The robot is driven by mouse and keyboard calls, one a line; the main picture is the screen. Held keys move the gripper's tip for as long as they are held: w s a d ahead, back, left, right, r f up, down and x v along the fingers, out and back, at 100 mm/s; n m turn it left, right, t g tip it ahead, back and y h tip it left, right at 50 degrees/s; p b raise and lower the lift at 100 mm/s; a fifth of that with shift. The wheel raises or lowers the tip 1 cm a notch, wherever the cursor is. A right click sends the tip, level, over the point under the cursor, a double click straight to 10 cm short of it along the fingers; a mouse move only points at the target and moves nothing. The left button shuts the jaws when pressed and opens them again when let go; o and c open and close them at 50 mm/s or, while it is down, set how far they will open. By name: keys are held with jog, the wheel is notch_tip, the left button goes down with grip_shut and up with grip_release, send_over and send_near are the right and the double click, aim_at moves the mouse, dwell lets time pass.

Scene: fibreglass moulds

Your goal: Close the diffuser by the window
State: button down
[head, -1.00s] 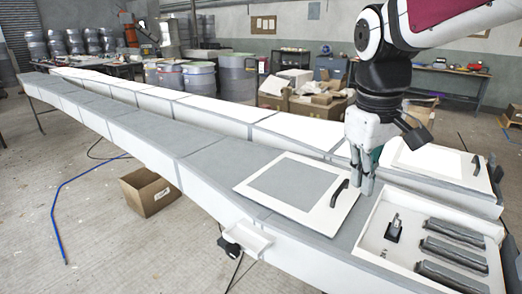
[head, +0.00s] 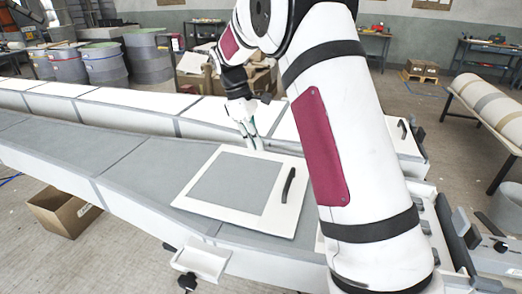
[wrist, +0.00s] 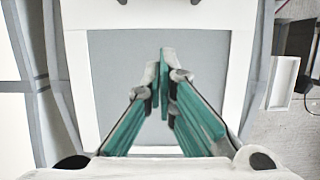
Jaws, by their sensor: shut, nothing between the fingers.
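A flat square panel with a white frame (head: 186,202) and a grey centre (head: 238,184) lies on the near grey mould. A black bar handle (head: 288,185) stands near its right edge. A second white panel (head: 391,132) with a dark handle (head: 402,128) is partly hidden behind my arm. I see no window, and cannot tell which panel is the diffuser named. My gripper (head: 252,142) is at the far edge of the near panel, fingers pointing down. In the wrist view, my gripper (wrist: 161,82) has its green fingers together, empty, over the grey centre (wrist: 115,60).
The long grey mould (head: 65,150) runs left, with a white-topped mould (head: 100,100) behind it. My arm covers much of the right side. A cardboard box (head: 62,212) sits on the floor at left. Drums (head: 103,65) stand at the back. A padded roll (head: 480,105) is at right.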

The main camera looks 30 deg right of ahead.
jog(key=p, duration=0.2)
send_near(276, 186)
jog(key=shift+w+a+f, duration=0.2)
jog(key=shift+a+f, duration=0.05)
jog(key=shift+f, duration=0.3)
jog(key=shift+w+a+f, duration=0.15)
jog(key=shift+a+f, duration=0.1)
jog(key=shift+f, duration=0.35)
jog(key=shift+s+d+f+p, duration=0.35)
jog(key=shift+s+d+p, duration=0.05)
jog(key=shift+s+d, duration=0.35)
jog(key=shift+s+d+f+p, duration=0.4)
jog(key=shift+s+d, duration=0.25)
jog(key=shift+d, duration=0.1)
